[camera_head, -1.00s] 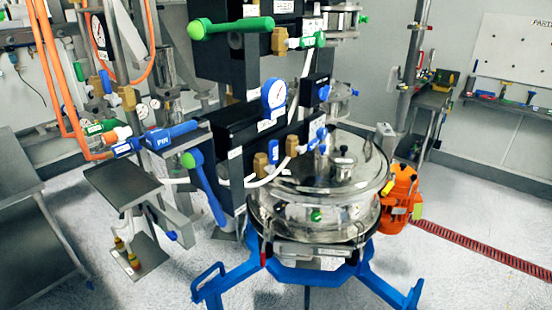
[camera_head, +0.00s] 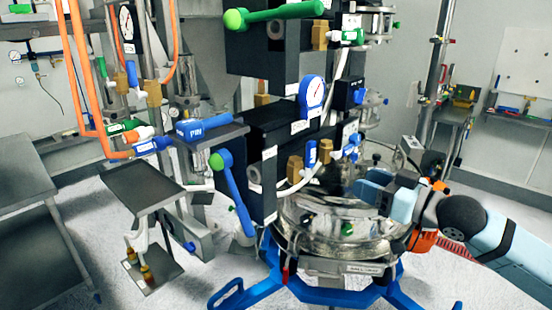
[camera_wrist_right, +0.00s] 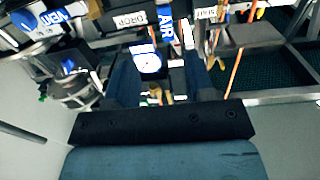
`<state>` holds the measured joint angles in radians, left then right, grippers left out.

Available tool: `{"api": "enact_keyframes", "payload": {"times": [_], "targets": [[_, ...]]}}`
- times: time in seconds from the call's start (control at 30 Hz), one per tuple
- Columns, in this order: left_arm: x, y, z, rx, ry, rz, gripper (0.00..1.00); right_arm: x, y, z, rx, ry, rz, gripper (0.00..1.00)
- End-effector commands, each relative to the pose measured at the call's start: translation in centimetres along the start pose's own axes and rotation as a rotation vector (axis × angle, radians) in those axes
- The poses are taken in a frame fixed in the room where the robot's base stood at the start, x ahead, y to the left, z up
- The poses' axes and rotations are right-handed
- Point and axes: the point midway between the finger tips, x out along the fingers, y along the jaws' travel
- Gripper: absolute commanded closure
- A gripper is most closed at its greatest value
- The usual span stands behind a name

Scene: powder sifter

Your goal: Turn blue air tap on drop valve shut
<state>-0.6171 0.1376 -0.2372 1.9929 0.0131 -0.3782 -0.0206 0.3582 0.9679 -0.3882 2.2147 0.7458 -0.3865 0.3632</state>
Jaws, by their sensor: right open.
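In the head view, a small blue tap (camera_head: 311,153) stands upright beside a brass fitting (camera_head: 295,167) on the side of the black valve block (camera_head: 268,128). Another blue tap (camera_head: 352,146) is to its right. My right gripper (camera_head: 362,188) is low in front of them, over the steel sifter vessel, apart from the taps. In the right wrist view, the open fingers (camera_wrist_right: 163,88) are spread with a brass fitting (camera_wrist_right: 154,92) visible beyond the gap. A blue part marked AIR (camera_wrist_right: 165,25) and a DROP label (camera_wrist_right: 129,19) are above it. My left gripper is out of view.
The steel sifter vessel (camera_head: 335,238) stands on a blue frame (camera_head: 330,293) under the taps. A long blue handle (camera_head: 236,195), a round blue gauge (camera_head: 312,92) and a white hose are close to the valve block. Side tables (camera_head: 40,210) stand at left.

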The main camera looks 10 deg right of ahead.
Motion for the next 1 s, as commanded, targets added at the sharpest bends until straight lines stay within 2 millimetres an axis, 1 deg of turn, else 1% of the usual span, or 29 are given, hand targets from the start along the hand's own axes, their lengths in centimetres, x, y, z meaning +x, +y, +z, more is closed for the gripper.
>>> {"api": "enact_keyframes", "payload": {"times": [0.03, 0.1, 0.17, 0.27, 0.37, 0.7, 0.8, 0.9, 1.0], "targets": [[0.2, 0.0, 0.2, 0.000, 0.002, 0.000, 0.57, -0.2, 0.1, -1.0, -0.011, 0.005, -0.006, 0.51], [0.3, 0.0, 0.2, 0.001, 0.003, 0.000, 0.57, -0.4, 0.2, -1.9, -0.010, 0.007, -0.011, 0.51], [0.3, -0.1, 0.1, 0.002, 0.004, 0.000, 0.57, -0.4, 0.2, -2.4, -0.009, 0.009, -0.014, 0.51], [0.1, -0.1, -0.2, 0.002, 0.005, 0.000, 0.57, 0.2, 0.2, -2.7, -0.006, 0.012, -0.014, 0.51], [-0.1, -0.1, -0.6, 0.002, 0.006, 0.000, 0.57, 1.6, 0.2, -2.8, -0.006, 0.012, -0.014, 0.51], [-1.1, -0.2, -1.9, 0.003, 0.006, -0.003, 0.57, 8.8, 0.0, -2.9, -0.006, 0.011, -0.015, 0.51], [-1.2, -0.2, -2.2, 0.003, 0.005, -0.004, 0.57, 10.6, 0.0, -2.8, -0.007, 0.010, -0.014, 0.51], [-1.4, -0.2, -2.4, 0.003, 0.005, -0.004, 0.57, 11.9, 0.0, -2.8, -0.007, 0.010, -0.014, 0.51], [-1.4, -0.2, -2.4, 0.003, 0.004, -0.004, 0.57, 12.8, 0.0, -2.7, -0.008, 0.009, -0.014, 0.51]]}}
